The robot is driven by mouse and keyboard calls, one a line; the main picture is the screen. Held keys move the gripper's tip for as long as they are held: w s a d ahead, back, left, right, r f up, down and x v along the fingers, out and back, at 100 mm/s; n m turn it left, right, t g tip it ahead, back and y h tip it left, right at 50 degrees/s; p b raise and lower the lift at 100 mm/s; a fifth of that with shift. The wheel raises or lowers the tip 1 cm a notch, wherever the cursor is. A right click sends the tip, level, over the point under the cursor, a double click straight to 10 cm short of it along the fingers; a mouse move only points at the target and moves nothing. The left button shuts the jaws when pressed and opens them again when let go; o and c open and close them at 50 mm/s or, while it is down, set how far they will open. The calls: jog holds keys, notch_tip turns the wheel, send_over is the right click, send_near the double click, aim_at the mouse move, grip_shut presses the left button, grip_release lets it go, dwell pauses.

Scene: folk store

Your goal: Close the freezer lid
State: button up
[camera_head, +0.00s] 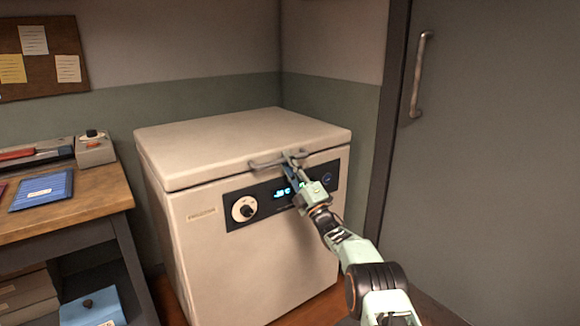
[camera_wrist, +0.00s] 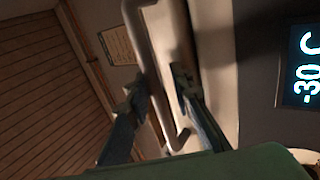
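The pale freezer (camera_head: 255,250) stands in the corner. Its lid (camera_head: 235,137) lies down and nearly level over the body, with a thin dark seam beneath it; I cannot tell whether it is fully seated. The lid handle (camera_head: 265,164) is a grey bar along the front edge, partly covered by my gripper (camera_head: 293,160). In the wrist view, the handle (camera_wrist: 161,87) passes between my two fingers. The fingers are apart, one on each side, with a visible gap to the right finger. I see no firm grip on the bar.
The freezer's front panel (camera_head: 237,206) has a knob and a lit display (camera_wrist: 305,65) reading -30 C, close to my gripper. A wooden desk (camera_head: 90,205) stands at the left. A grey door (camera_head: 485,150) with a handle is at the right.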

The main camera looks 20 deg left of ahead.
jog(key=shift+f, duration=0.2)
jog(key=v, duration=1.2)
jog(key=shift+d+r, duration=0.1)
jog(key=shift+r, duration=0.05)
